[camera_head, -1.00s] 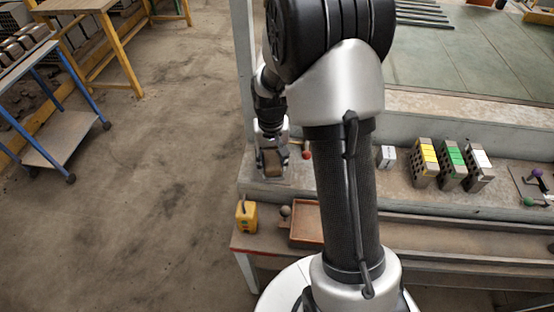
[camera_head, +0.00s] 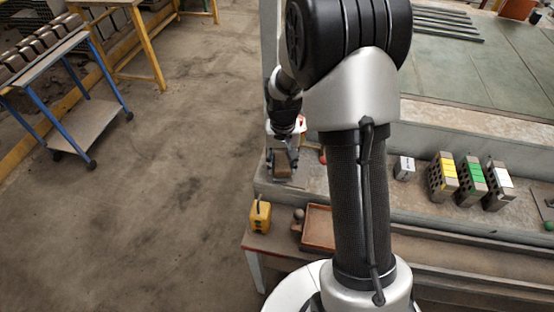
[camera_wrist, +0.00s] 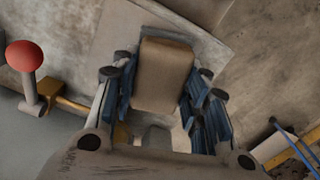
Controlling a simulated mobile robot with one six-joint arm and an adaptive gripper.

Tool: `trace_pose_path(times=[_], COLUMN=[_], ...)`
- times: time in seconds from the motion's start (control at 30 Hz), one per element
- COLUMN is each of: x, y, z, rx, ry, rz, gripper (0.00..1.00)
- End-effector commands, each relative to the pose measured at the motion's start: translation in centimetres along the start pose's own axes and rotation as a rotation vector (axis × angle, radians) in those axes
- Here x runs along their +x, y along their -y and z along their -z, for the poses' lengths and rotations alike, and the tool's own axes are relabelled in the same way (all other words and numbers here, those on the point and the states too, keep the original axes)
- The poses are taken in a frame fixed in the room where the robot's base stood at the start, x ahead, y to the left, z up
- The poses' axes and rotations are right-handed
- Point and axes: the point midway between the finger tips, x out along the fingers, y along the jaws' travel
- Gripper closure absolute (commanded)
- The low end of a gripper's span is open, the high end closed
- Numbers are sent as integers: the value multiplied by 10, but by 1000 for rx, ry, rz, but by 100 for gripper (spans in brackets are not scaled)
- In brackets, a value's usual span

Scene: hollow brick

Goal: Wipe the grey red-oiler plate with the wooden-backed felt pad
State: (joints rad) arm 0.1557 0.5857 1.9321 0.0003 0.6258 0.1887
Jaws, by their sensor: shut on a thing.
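My gripper (camera_wrist: 160,92) is shut on the wooden-backed felt pad, a brown block (camera_wrist: 163,75) between its fingers in the wrist view. The pad's felt side is hidden. A flat grey plate (camera_wrist: 118,32) lies under and beyond the pad; I cannot tell whether the pad touches it. The red-topped oiler (camera_wrist: 25,56) stands to the left in the wrist view. In the head view my gripper (camera_head: 283,157) holds the pad (camera_head: 283,163) over the left end of the bench, left of the oiler's red top (camera_head: 323,157), which my arm partly hides.
A yellow box (camera_head: 260,217) and a reddish-brown tray (camera_head: 319,229) sit on the lower front ledge. A small white box (camera_head: 404,167) and hollow bricks marked yellow (camera_head: 443,176), green (camera_head: 471,182) and white (camera_head: 498,186) stand to the right. Open floor lies left of the bench.

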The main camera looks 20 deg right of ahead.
Motion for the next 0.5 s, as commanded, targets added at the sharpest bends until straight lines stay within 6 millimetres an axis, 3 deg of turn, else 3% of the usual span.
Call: trace_pose_path(times=[0.2, 0.5], x=[-2, -2], y=[-20, -30], z=[-4, -7], rx=[2, 2], ry=[-1, -2], rz=[0, 0], gripper=[89, 89])
